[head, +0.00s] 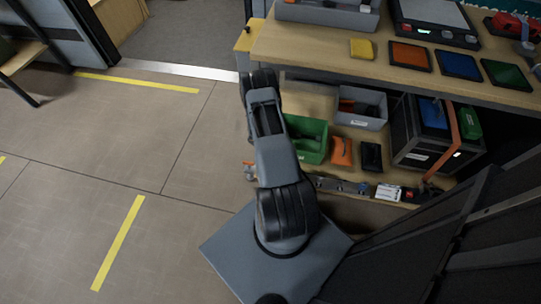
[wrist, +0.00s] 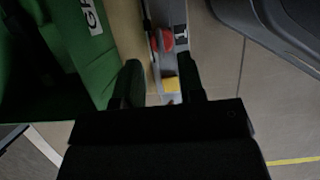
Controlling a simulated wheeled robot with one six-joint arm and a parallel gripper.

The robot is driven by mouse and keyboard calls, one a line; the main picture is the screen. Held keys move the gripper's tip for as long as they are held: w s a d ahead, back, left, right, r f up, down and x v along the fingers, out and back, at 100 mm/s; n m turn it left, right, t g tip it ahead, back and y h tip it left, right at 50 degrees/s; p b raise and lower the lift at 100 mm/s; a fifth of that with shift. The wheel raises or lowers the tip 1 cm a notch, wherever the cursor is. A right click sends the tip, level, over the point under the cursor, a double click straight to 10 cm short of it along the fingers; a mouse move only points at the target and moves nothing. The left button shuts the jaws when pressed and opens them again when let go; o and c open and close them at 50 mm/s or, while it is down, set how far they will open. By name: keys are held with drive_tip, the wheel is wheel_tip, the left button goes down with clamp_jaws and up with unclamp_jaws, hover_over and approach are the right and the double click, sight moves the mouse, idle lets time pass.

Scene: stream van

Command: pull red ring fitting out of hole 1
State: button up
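In the wrist view my gripper (wrist: 160,80) is open, with its two dark fingers apart and nothing visibly held between them. A narrow grey rail (wrist: 166,66) runs beyond the fingers. On it a red rounded piece (wrist: 166,39) sits beyond the fingertips; it may be the red ring fitting, but its ring shape and hole are too small and dark to make out. A yellow piece (wrist: 170,84) shows in the gap between the fingers. In the head view the rail (head: 340,185) lies along the lower shelf's front edge, and my arm hides the gripper.
A green bin (head: 308,138) stands on the lower shelf behind the rail; its green wall (wrist: 70,60) is close on the left in the wrist view. A grey bin (head: 362,108) and a black case (head: 425,135) stand farther right. The floor (head: 120,150) at left is clear.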

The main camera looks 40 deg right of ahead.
drive_tip(key=shift+b+x, duration=0.6)
drive_tip(key=shift+x, duration=1.85)
clamp_jaws()
